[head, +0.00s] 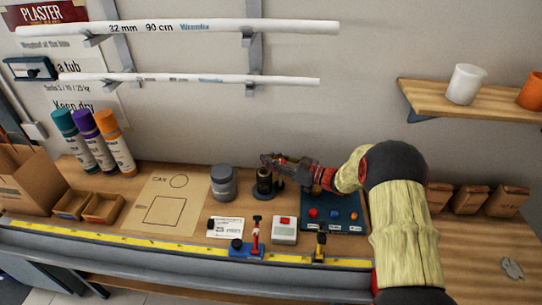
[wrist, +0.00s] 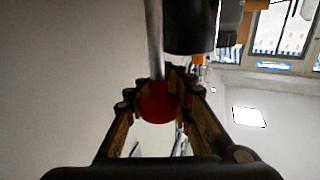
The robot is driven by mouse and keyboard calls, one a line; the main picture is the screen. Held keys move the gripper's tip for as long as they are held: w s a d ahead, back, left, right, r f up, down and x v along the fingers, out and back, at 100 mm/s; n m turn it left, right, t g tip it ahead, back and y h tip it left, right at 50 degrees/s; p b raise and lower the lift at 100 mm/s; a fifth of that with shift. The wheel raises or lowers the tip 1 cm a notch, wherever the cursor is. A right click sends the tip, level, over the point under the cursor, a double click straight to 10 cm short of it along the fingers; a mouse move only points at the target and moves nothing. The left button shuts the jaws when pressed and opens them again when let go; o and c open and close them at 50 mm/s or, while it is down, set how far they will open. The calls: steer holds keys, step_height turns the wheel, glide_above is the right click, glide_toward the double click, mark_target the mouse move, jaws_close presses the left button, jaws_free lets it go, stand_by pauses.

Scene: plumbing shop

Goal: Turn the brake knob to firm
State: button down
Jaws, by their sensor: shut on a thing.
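My gripper (head: 271,161) is at the middle of the bench, beside the top of a dark upright cylinder (head: 264,183) on a dark base. In the wrist view my gripper (wrist: 158,97) is shut on a round red knob (wrist: 158,103), with the fingers on both sides of it. A grey rod (wrist: 154,40) runs from the knob toward the top of the picture, next to a black cylinder (wrist: 190,28). No brake marking or firm mark is readable. The knob is mostly hidden by my fingers in the head view.
A grey jar (head: 223,184) stands just left of the dark cylinder. A white box with a red button (head: 284,231) and small clamps stand in front. Pipes (head: 180,28) hang on the wall above.

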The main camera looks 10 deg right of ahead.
steer(key=shift+s+a+n+g+y+p, duration=0.15)
steer(key=shift+s+n+g+y+p, duration=0.35)
steer(key=shift+n+g, duration=1.05)
steer(key=shift+s+a+n+g+y+b, duration=0.25)
steer(key=shift+n+g+y, duration=0.65)
steer(key=shift+g, duration=1.15)
steer(key=shift+s+a+n+g+y+p, duration=0.1)
steer(key=shift+s+n+g+y+p, duration=0.45)
steer(key=shift+n+g, duration=1)
steer(key=shift+g, duration=0.35)
steer(key=c, duration=1.6)
jaws_free()
steer(key=shift+o, duration=0.2)
step_height(320, 180, up, 10)
steer(key=shift+o, duration=0.4)
